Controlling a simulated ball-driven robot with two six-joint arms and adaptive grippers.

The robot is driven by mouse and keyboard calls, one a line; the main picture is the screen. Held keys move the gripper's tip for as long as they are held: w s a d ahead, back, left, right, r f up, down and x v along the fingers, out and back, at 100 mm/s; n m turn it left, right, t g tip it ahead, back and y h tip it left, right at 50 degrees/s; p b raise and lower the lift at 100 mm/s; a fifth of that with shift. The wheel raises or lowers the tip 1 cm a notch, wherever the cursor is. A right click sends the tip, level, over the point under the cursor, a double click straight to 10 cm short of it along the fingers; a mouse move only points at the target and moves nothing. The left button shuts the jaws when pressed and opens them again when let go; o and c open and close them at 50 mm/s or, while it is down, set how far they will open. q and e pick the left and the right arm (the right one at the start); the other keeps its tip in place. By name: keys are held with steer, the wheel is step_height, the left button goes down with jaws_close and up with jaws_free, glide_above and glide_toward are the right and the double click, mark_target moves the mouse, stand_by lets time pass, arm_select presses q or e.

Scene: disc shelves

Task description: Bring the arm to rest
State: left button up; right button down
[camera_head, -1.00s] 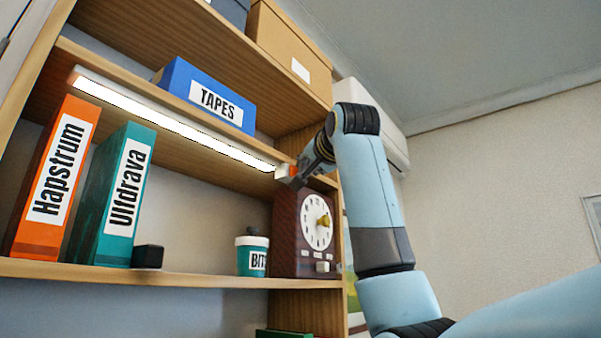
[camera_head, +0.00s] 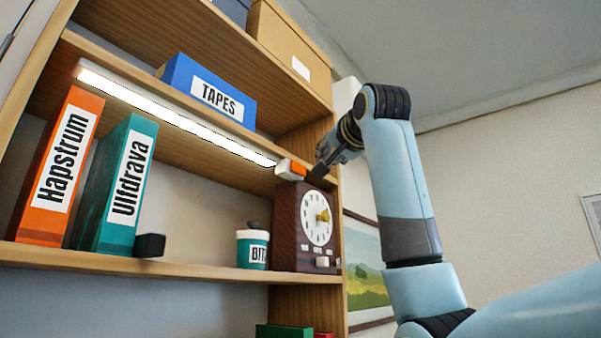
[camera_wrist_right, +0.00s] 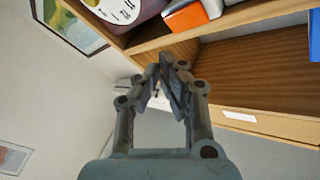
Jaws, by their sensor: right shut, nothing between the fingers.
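My right arm (camera_head: 400,180) rises from the lower right and bends over at the top. Its gripper (camera_head: 318,172) points down and left, just right of the white and orange end block (camera_head: 291,169) of the lit strip lamp (camera_head: 170,115). A small gap shows between them. In the right wrist view the gripper (camera_wrist_right: 172,68) is shut with nothing held, and the orange and white block (camera_wrist_right: 195,14) is beyond its tips. My left gripper is not in view.
The shelf holds an orange binder (camera_head: 57,165), a teal binder (camera_head: 115,185), a black cube (camera_head: 150,245), a teal cup (camera_head: 252,250) and a brown clock box (camera_head: 287,230). A blue TAPES box (camera_head: 208,90) stands above. Open room lies right of the shelf.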

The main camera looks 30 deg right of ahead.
steer(key=shift+s+d, duration=0.35)
steer(key=shift+s, duration=0.55)
